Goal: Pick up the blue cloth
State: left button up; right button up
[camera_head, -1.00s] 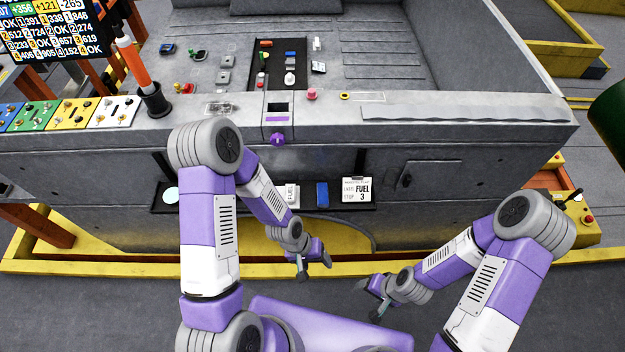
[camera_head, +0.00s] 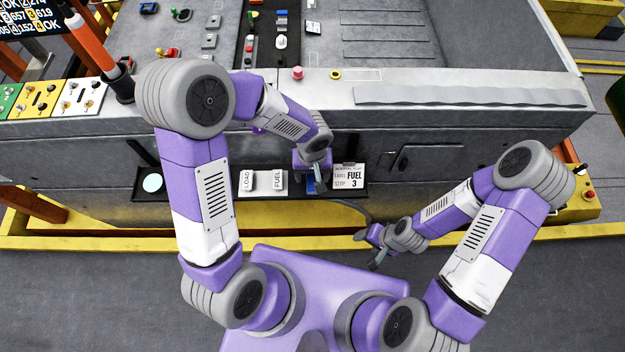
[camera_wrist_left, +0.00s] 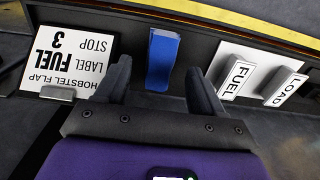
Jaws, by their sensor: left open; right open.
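The blue cloth (camera_wrist_left: 162,60) is a small folded blue block on a dark shelf. In the left wrist view it lies between and beyond the two fingers of my open left gripper (camera_wrist_left: 160,88). In the head view my left gripper (camera_head: 314,177) is over the shelf and covers most of the cloth; a blue piece (camera_head: 311,188) shows beside the fingers. I cannot tell whether the fingers touch it. My right gripper (camera_head: 374,257) is open and empty, low in front of the yellow edge, well apart from the cloth.
On the shelf, a white FUEL 3 label card (camera_head: 348,177) stands right of the cloth, and white LOAD (camera_head: 246,182) and FUEL (camera_head: 278,182) blocks stand to its left. The grey bed wall (camera_head: 440,160) rises behind. The floor in front is clear.

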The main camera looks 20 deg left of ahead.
aim_at(312, 179)
pick_arm(q)
notch_tip(312, 179, down, 2)
jog(key=c, duration=1.1)
notch_tip(312, 179, up, 10)
jog(key=p, duration=0.2)
jog(key=shift+r+p, duration=0.1)
jog(key=shift+p, duration=0.2)
